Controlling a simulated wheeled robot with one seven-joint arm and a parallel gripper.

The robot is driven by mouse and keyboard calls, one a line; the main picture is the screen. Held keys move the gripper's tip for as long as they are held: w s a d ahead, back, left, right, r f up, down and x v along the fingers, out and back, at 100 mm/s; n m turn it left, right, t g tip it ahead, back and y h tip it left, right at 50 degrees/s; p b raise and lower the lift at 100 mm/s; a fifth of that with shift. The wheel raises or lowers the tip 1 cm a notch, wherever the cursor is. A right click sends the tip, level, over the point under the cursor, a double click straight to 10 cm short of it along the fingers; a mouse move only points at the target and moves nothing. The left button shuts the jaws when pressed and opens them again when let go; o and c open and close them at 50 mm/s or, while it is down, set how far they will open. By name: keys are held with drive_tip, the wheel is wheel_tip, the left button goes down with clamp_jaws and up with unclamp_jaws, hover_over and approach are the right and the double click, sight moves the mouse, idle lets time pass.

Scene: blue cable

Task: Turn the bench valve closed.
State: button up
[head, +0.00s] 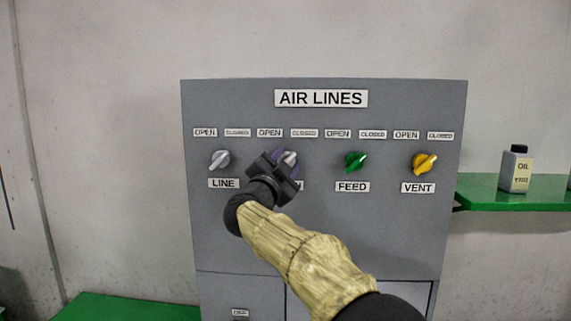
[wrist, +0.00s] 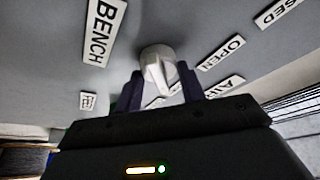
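The bench valve is a pale grey-white knob with a raised ridge. It shows in the wrist view (wrist: 158,68) beside the BENCH label (wrist: 103,30), and only partly in the head view (head: 291,157) behind my gripper. My gripper (head: 286,163) is at the panel, with its two dark purple fingers on either side of the knob. In the wrist view my gripper (wrist: 160,90) has its fingers apart, with gaps showing between them and the ridge. Most of the BENCH label is hidden in the head view. Which mark the ridge points at is unclear.
The grey AIR LINES panel (head: 330,235) also carries a grey LINE knob (head: 219,160) to the left, and a green FEED knob (head: 355,161) and yellow VENT knob (head: 424,163) to the right. OPEN and CLOSED labels sit above. An oil bottle (head: 516,170) stands on a green shelf (head: 500,194).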

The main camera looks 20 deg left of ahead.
drive_tip(key=o, duration=0.3)
drive_tip(key=shift+o, duration=0.2)
drive_tip(key=b+v, duration=0.8)
drive_tip(key=v, duration=0.9)
drive_tip(key=shift+s+b, duration=0.2)
drive_tip(key=shift+b, duration=0.2)
drive_tip(key=shift+a+f, duration=0.1)
drive_tip(key=shift+f, duration=0.05)
